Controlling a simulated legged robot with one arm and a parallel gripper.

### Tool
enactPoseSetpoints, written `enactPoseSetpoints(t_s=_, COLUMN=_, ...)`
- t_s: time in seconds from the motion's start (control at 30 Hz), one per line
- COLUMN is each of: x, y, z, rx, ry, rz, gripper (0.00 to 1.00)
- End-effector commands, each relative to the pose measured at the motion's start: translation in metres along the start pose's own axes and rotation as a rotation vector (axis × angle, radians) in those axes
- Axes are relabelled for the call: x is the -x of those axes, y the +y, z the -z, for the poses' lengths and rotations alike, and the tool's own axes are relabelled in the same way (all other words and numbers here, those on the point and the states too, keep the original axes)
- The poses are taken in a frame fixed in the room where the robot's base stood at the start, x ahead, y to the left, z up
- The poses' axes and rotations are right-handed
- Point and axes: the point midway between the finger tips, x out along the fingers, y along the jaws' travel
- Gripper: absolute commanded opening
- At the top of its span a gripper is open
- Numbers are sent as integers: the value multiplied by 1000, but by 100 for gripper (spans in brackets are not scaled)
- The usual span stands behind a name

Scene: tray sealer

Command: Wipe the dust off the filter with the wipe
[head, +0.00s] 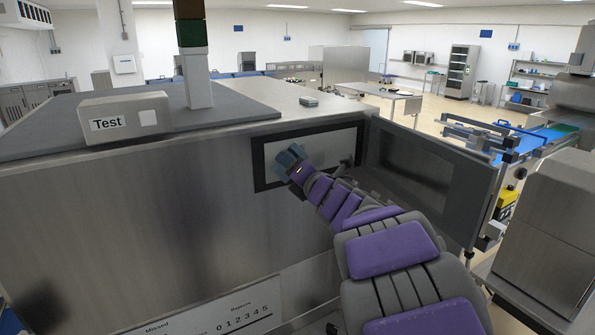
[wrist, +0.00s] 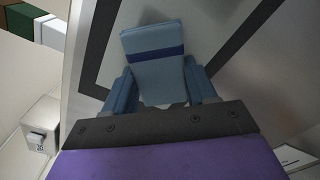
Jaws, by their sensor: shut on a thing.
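My gripper (head: 292,164) is shut on a blue wipe (wrist: 153,42). The wipe is a folded light-blue pad with a darker blue band, held between two blue fingers in the wrist view (wrist: 161,88). The pale grey filter (head: 338,143) sits in a dark square frame in the machine's front wall. The gripper is in front of the filter's left part, and the wipe and gripper hide some of it. The filter also shows behind the wipe in the wrist view (wrist: 207,22). I cannot tell whether the wipe touches it, and no dust is clearly visible.
A grey door (head: 415,172) stands open to the right of the filter, close to my arm. A box marked "Test" (head: 125,117) and a small grey object (head: 309,101) are on the machine's top (head: 265,95). A conveyor (head: 540,138) stands further right.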

Motion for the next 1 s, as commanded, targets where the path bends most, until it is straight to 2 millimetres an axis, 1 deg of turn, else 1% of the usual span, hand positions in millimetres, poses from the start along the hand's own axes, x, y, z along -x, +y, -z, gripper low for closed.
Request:
enactPoseSetpoints(t_s=0.17, x=0, y=0, z=-4, rx=0, ry=-1, rz=1, gripper=32)
enactPoseSetpoints(t_s=0.57, x=3, y=-17, z=-27, rx=1, ry=-2, rz=-1, gripper=32)
enactPoseSetpoints(t_s=0.83, x=3, y=-23, z=-33, rx=1, ry=-2, rz=-1, gripper=32)
enactPoseSetpoints(t_s=1.0, x=2, y=-31, z=-43, rx=0, ry=-3, rz=0, gripper=32)
